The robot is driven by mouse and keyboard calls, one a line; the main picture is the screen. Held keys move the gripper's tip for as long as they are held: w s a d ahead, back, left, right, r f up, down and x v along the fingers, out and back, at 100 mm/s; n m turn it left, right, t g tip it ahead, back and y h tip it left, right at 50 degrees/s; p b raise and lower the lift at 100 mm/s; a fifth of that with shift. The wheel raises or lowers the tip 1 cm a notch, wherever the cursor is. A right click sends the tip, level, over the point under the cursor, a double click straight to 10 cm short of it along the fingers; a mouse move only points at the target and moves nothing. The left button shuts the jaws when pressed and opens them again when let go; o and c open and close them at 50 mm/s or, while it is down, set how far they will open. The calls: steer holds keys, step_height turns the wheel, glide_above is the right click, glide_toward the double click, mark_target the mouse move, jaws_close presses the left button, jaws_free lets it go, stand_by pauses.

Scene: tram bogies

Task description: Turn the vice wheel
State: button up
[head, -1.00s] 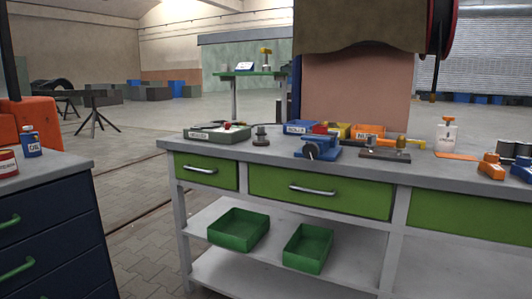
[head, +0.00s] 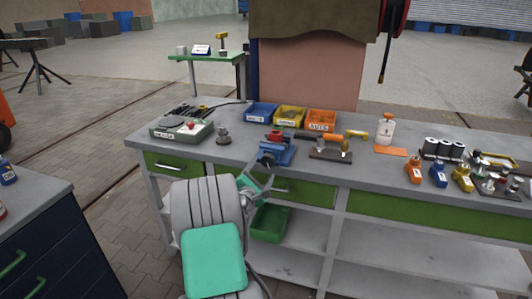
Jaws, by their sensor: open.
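My gripper (head: 266,187) is open, in front of the bench's front edge, below and slightly left of the vice. It looks empty and apart from the wheel. My grey and teal arm rises from the bottom and hides part of the bench front and drawers. The wheel's exact angle is too small to tell.
A navy cabinet (head: 62,247) stands at lower left.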

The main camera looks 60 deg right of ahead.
mark_target(266, 164)
steer(key=d, duration=0.4)
steer(key=w+d, duration=0.1)
steer(key=d, duration=0.1)
steer(key=shift+d+f+p, duration=0.1)
steer(key=shift+d+p, duration=0.05)
steer(key=shift+p, duration=0.15)
steer(key=shift+c, duration=0.4)
steer(key=c, duration=1.3)
steer(key=shift+f+m+b, duration=0.1)
steer(key=shift+m+b, duration=0.2)
steer(key=shift+b, duration=0.05)
